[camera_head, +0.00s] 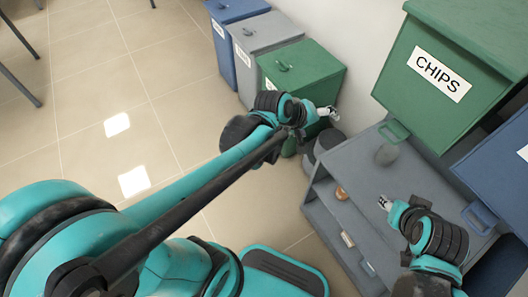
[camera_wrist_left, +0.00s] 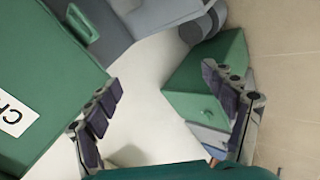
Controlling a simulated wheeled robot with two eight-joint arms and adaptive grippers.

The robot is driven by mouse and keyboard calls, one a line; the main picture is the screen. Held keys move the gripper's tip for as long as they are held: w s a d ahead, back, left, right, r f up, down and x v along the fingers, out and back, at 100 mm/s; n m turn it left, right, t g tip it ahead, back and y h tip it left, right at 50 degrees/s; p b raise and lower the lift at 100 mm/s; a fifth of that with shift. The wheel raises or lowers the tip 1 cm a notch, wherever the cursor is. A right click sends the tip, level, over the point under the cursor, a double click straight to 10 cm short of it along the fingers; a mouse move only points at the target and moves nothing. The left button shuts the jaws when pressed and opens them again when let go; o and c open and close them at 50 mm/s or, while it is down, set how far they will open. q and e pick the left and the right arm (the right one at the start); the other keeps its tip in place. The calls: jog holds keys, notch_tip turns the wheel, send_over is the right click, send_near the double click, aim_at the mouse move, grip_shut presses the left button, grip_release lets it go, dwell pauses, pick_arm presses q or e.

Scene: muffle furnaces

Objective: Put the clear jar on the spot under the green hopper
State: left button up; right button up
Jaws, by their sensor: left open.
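The green hopper (camera_head: 435,85) labelled CHIPS hangs on the wall at the right of the head view. A round dark grey spot (camera_head: 387,154) lies under it on the grey cabinet top. I cannot make out the clear jar in either view. My left gripper (camera_head: 329,112) is to the left of the hopper, above the floor beyond the cabinet. Its two fingers (camera_wrist_left: 165,107) are spread in the left wrist view with nothing between them. The hopper (camera_wrist_left: 40,75) also shows there, at the left. My right gripper (camera_head: 384,203) is over the cabinet top; its fingers are too small to judge.
The grey cabinet (camera_head: 350,215) has open shelves holding a brown round item (camera_head: 341,193) and a pale item (camera_head: 347,240). A blue hopper (camera_head: 500,170) is at the right edge. Green (camera_head: 305,65), grey (camera_head: 265,45) and blue (camera_head: 228,28) bins line the wall. Floor at left is largely clear.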

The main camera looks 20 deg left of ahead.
pick_arm(q)
jog(key=s+a+m+y, duration=0.4)
jog(key=s+a+m, duration=0.3)
jog(key=s, duration=0.8)
jog(key=a, duration=0.3)
jog(key=shift+f+m, duration=0.3)
jog(key=shift+f, duration=0.05)
